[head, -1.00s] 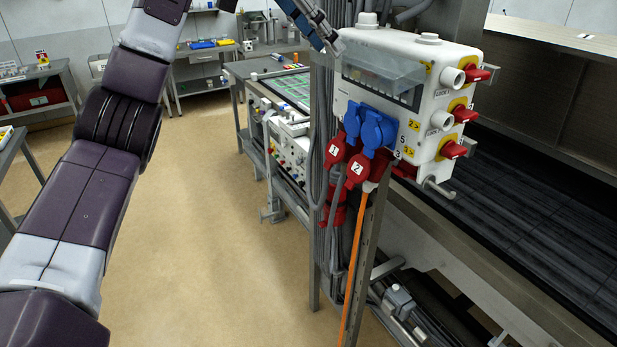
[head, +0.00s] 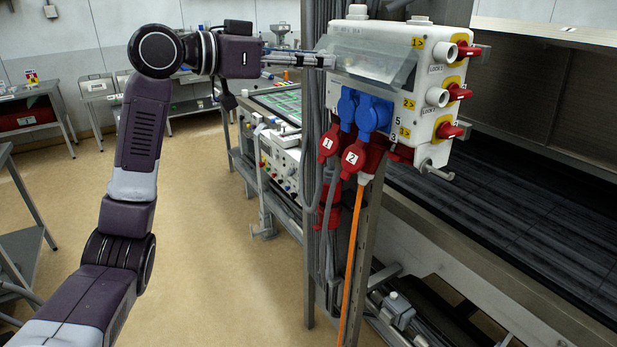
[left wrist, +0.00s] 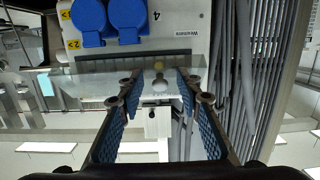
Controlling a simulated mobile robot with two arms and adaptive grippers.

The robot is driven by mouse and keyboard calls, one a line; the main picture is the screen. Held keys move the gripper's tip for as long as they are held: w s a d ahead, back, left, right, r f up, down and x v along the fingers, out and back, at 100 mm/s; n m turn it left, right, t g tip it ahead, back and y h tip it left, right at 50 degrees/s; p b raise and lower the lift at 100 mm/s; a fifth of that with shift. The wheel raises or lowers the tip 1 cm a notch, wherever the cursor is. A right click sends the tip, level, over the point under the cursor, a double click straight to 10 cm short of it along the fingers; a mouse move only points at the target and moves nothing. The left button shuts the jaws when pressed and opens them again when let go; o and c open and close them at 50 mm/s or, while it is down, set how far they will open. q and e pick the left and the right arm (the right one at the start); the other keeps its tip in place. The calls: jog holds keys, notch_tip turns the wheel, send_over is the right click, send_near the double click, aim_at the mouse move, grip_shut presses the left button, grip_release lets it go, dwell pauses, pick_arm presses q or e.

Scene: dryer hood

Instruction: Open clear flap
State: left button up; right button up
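The clear flap (head: 385,68) is on the upper front of the white switch box (head: 432,92), and it stands tilted outward from the box face. My left gripper (head: 326,61) reaches in from the left to the flap's left part. In the left wrist view, where the box appears upside down, the clear flap (left wrist: 85,85) crosses at the fingertips. The left gripper (left wrist: 160,84) is open there, with a gap between its blue-padded fingers. I cannot tell whether a finger touches the flap. My right gripper is not in view.
Blue sockets (head: 373,112) and red plugs (head: 354,158) sit below the flap, with an orange cable (head: 352,262) hanging down. Red rotary switches (head: 468,50) stick out on the right side. Grey cables (head: 312,150) run beside the box. The floor (head: 215,250) at left is clear.

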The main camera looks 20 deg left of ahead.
pick_arm(q)
notch_tip(320, 180, down, 5)
jog(key=w+d+t+h+b, duration=0.2)
jog(key=t+h+b, duration=0.2)
jog(key=b, duration=0.9)
jog(key=b+v, duration=0.3)
jog(key=v, duration=0.5)
jog(key=w+f+n+y, duration=0.1)
jog(key=w+f, duration=0.1)
jog(key=f, duration=0.2)
jog(key=w+f+n+y, duration=0.1)
jog(key=w+f, duration=0.1)
jog(key=f, duration=0.3)
jog(key=w+d+f+y+p, duration=0.1)
jog(key=w+f, duration=0.2)
jog(key=f, duration=0.1)
jog(key=shift+f+n+y, duration=0.2)
jog(key=shift+n+y, duration=0.2)
jog(key=shift+w+f, duration=0.25)
jog(key=shift+f, duration=0.45)
